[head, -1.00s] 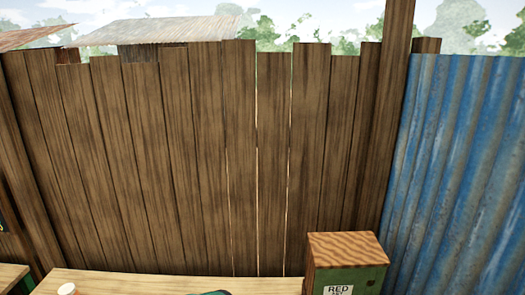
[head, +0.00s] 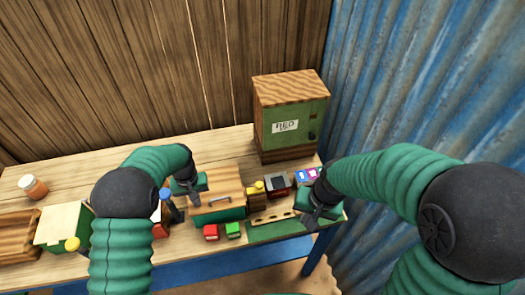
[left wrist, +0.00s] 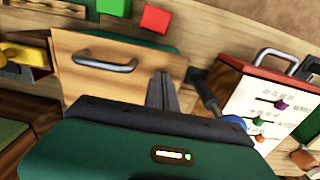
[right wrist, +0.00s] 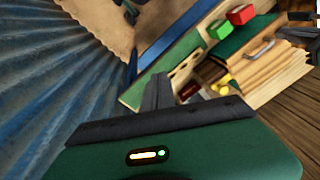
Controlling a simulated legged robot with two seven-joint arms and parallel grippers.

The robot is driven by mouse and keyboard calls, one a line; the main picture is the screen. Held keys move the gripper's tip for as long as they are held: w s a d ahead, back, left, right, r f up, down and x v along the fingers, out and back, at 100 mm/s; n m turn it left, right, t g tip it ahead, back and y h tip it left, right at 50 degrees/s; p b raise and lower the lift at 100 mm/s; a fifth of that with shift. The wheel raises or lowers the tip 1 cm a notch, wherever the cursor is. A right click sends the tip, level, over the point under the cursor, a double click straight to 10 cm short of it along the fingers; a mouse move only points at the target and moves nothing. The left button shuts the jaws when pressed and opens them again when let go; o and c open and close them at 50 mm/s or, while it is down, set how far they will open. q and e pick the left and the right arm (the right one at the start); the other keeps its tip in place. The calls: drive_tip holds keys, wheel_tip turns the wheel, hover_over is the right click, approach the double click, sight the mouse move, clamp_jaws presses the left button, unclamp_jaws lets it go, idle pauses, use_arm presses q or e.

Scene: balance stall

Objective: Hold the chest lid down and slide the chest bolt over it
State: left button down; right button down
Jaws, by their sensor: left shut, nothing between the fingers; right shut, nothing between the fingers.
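The chest (head: 218,215) is a green box with a flat wooden lid (head: 228,184) and a grey bar handle; the lid looks down. The lid also shows in the left wrist view (left wrist: 115,85) and the right wrist view (right wrist: 268,58). A yellow piece on a wooden block right of the chest, likely the chest bolt (head: 256,187), also shows in the left wrist view (left wrist: 22,54). My left gripper (head: 195,204) is shut and empty at the lid's left end; contact is unclear. My right gripper (head: 311,226) is shut and empty, right of the bolt near the table's front.
A green cabinet labelled RED (head: 290,120) stands behind. A slotted green board (head: 275,228) lies in front of the bolt. Red (head: 211,232) and green (head: 233,230) blocks sit before the chest. A white slider panel (left wrist: 265,105) and blue-knobbed lever (left wrist: 235,121) stand beside it.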

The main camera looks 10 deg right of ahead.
use_arm(q)
drive_tip(key=shift+a+f, duration=0.1)
drive_tip(key=shift+f, duration=0.05)
use_arm(e)
drive_tip(key=w+d+f+m+y, duration=0.1)
drive_tip(key=w+m+y, duration=0.2)
drive_tip(key=w+m, duration=0.5)
use_arm(q)
drive_tip(key=shift+w+d, duration=0.15)
drive_tip(key=shift+d, duration=0.1)
drive_tip(key=shift+a, duration=0.15)
use_arm(e)
drive_tip(key=m+t+y, duration=0.2)
drive_tip(key=m+y, duration=0.1)
drive_tip(key=m, duration=0.7)
approach(255, 188)
wheel_tip(255, 188, down, 3)
drive_tip(key=s+d, duration=0.1)
drive_tip(key=d, duration=0.1)
drive_tip(key=a, duration=0.1)
drive_tip(key=w+a, duration=0.1)
drive_tip(key=shift+w+a, duration=0.15)
drive_tip(key=shift+a, duration=0.15)
drive_tip(key=shift+a, duration=0.1)
